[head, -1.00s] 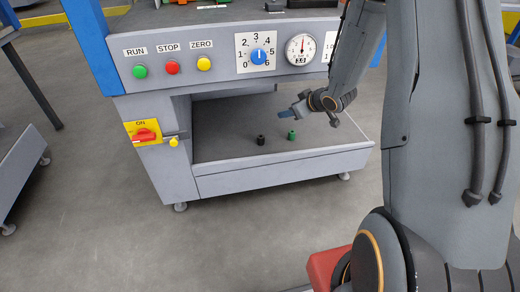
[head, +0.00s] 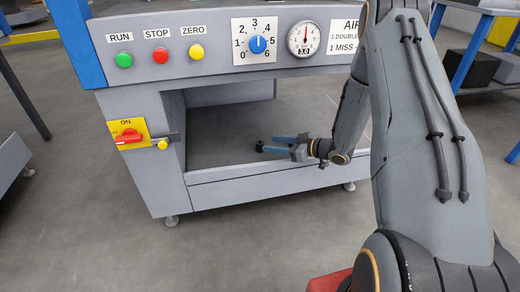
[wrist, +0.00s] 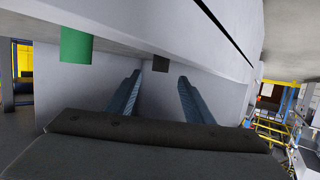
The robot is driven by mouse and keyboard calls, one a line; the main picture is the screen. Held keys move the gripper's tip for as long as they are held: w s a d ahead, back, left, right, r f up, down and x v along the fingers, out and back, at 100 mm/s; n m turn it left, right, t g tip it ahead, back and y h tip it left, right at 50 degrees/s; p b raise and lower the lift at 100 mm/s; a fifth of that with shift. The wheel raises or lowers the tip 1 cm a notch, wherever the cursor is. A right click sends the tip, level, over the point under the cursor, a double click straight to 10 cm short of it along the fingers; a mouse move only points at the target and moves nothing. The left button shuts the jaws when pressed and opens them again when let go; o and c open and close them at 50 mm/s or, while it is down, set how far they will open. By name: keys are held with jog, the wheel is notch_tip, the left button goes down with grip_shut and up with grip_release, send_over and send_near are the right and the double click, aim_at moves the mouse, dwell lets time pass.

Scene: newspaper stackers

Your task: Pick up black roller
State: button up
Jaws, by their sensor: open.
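The small black roller (head: 259,146) stands on the floor of the machine's lower bay, just beyond my fingertips in the head view. In the wrist view the black roller (wrist: 161,63) shows between the lines of my two blue fingers, ahead of their tips. My gripper (head: 269,144) is open and empty, low in the bay and pointing left; its fingers (wrist: 158,85) are spread apart in the wrist view. Whether a finger touches the roller cannot be told.
The bay has a raised front lip (head: 235,187). The panel (head: 208,66) with buttons, dial and gauge overhangs it.

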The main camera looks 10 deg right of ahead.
aim_at(263, 144)
jog(key=b+x, duration=0.2)
jog(key=x, duration=0.1)
jog(key=shift+w+a+f, duration=0.15)
jog(key=shift+f, duration=0.25)
jog(key=shift+w+a, duration=0.25)
jog(key=shift+w, duration=0.05)
jog(key=shift+c, duration=0.4)
jog(key=c, duration=1.1)
jog(key=shift+o, duration=0.2)
jog(key=shift+r, duration=0.1)
